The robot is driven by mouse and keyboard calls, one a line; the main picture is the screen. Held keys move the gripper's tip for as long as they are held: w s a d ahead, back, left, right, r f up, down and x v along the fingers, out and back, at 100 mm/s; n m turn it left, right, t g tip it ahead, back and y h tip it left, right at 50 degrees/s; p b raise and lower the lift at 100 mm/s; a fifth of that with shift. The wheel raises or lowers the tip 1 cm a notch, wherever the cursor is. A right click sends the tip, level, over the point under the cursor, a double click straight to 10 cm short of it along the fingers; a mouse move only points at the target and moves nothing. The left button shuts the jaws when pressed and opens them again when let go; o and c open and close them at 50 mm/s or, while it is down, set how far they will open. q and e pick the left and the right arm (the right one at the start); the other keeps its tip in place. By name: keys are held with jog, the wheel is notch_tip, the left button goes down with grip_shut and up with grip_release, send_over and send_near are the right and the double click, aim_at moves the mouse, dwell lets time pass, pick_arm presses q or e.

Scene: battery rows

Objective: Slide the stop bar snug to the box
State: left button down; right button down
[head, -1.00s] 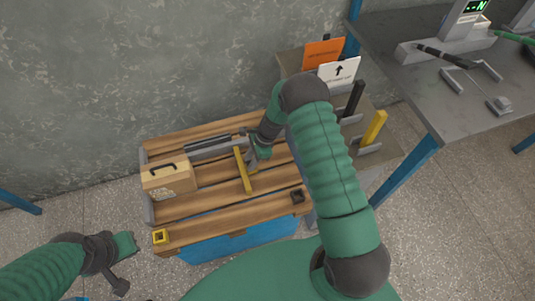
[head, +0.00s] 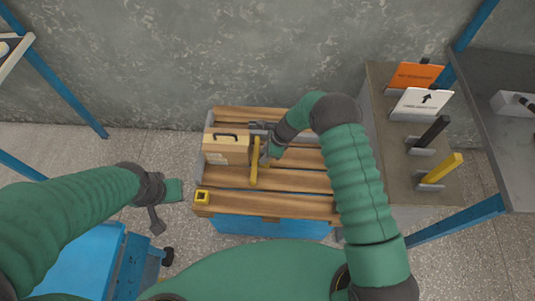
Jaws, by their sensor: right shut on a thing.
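The box (head: 226,150) is light wood with a dark handle on top. It sits at the left end of a slatted wooden pallet top (head: 300,206), by a grey end wall. The yellow stop bar (head: 254,170) stands just right of the box, very near its right side; I cannot tell whether they touch. My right gripper (head: 265,157) is shut on the stop bar from its right side, and its fingers are partly hidden. My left gripper (head: 165,205) is off the pallet to the left, over the floor; its jaws are too unclear to read.
A yellow square socket (head: 202,198) sits at the pallet's front left corner. At right, a grey stand holds an orange sign (head: 415,75), a white arrow sign (head: 420,103), a black bar (head: 431,133) and a yellow bar (head: 440,170). Bare floor lies left of the pallet.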

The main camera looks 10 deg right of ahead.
jog(key=shift+w+r, duration=0.15)
jog(key=shift+w, duration=0.05)
jog(key=c, duration=1.1)
grip_release()
jog(key=shift+s, duration=0.1)
jog(key=p+v, duration=0.3)
jog(key=v, duration=1.3)
jog(key=shift+d+r, duration=0.2)
jog(key=shift+r, duration=0.05)
jog(key=s+d+r+n+h+p, duration=0.1)
jog(key=s+d+r+n+p, duration=0.1)
jog(key=s+r+n, duration=0.4)
jog(key=s+d+r+n+t+h+p, duration=0.1)
jog(key=s+r+n+h+p, duration=0.1)
jog(key=s+r+n, duration=0.5)
jog(key=s+d+r+n+h+p, duration=0.1)
jog(key=s+d+r+n+p, duration=0.1)
jog(key=s+r+n+p, duration=0.2)
jog(key=shift+s+d+r+n+t, duration=0.15)
jog(key=shift+s+r+n, duration=0.45)
jog(key=shift+s+n, duration=0.3)
jog(key=shift+s+d+r+n+t, duration=0.15)
jog(key=shift+s+r+n, duration=0.45)
jog(key=shift+n, duration=0.4)
